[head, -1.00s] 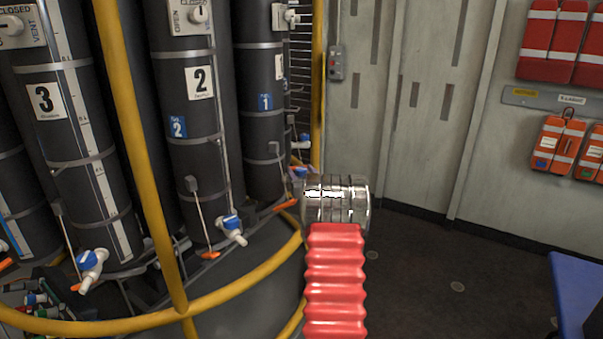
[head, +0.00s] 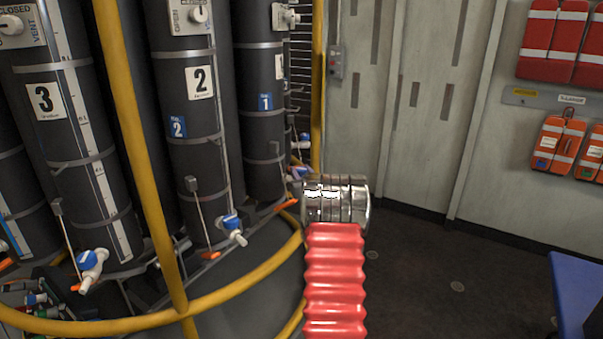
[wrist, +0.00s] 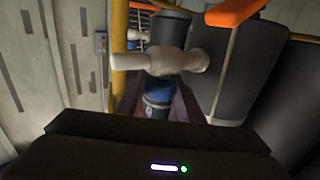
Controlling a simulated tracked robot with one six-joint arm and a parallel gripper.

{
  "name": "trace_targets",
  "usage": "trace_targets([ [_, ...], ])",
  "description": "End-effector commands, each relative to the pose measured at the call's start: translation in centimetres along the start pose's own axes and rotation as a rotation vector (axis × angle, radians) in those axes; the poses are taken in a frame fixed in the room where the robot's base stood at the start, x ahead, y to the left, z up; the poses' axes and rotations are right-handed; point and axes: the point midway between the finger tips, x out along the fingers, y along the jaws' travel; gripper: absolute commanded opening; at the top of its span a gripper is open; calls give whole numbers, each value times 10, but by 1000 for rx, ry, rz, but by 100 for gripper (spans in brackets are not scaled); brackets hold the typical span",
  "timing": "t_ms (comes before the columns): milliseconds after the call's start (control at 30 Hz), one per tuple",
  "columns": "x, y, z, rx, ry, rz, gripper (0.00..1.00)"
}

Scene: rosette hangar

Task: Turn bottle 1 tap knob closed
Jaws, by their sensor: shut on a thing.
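Bottle 1 (head: 262,120), a dark cylinder with a blue number tag, stands behind bottle 2 in the head view. Its tap is mostly hidden there behind my arm. In the wrist view the white tap body (wrist: 172,63) lies across the picture, close to my gripper. The blue tap knob (wrist: 157,106) is between the fingers of my gripper (wrist: 158,98), which is shut on it. The fingertips are dark and partly in shadow, so the knob's exact angle is hard to tell.
A yellow rail (head: 255,275) curves around the bottles, with upright posts close to my arm. Bottle 2 (head: 190,120) and bottle 3 (head: 62,140) have their own blue taps. An orange bar (wrist: 236,12) is near the tap. Open floor lies at right.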

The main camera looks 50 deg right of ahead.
Motion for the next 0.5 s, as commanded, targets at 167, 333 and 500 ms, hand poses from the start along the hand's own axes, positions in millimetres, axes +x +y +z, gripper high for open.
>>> trace_targets([
  [167,-1,-1,0,1,-1,20,11],
  [333,-1,-1,0,1,-2,60,11],
  [500,-1,-2,1,2,-2,119,11],
])
